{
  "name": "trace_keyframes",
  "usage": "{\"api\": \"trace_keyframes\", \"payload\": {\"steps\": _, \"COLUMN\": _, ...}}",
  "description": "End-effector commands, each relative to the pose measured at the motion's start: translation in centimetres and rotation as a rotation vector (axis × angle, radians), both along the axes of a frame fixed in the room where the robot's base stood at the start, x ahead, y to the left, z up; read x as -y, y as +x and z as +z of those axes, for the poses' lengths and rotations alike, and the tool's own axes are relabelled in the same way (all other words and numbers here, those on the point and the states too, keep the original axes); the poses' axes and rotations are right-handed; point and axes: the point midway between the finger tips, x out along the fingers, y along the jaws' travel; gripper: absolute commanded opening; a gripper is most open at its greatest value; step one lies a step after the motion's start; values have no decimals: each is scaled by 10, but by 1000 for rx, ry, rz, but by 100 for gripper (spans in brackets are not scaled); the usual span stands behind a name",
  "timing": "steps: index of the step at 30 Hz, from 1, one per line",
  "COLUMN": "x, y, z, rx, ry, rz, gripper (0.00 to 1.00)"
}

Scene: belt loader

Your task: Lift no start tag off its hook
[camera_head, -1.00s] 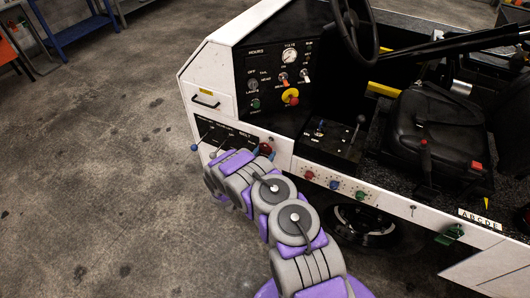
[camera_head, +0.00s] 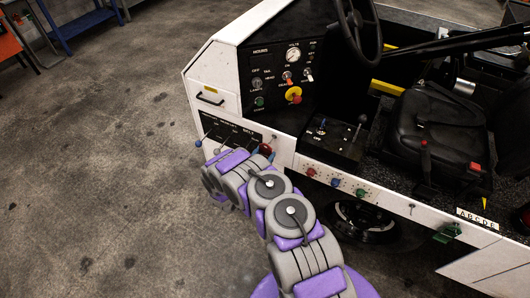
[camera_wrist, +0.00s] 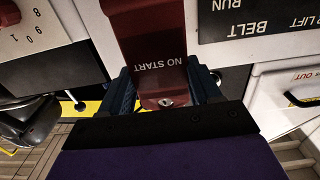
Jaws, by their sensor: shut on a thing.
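The no start tag (camera_wrist: 158,40) is a dark red plate with white "NO START" lettering, upside down in the wrist view. My gripper (camera_wrist: 163,82) has its dark blue fingers on both sides of the tag and is shut on it. A small round metal fitting shows at the tag's near end. The tag's far end runs out of the top of the picture. I cannot see the hook.
A black lever panel marked "BELT" (camera_wrist: 243,22) and a white drawer front (camera_wrist: 285,85) with a black handle lie beside the tag. The loader's seat (camera_head: 437,130) and steering wheel (camera_head: 357,28) stand to the right. Open concrete floor (camera_head: 100,170) lies left.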

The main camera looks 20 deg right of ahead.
Motion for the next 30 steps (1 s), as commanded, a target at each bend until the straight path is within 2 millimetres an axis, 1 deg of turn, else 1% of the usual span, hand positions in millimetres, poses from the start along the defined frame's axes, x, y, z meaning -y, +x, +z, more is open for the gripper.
{"api": "trace_keyframes", "payload": {"steps": 30, "x": -29, "y": -22, "z": 1, "rx": 0, "ry": 0, "rz": 0, "gripper": 33}}
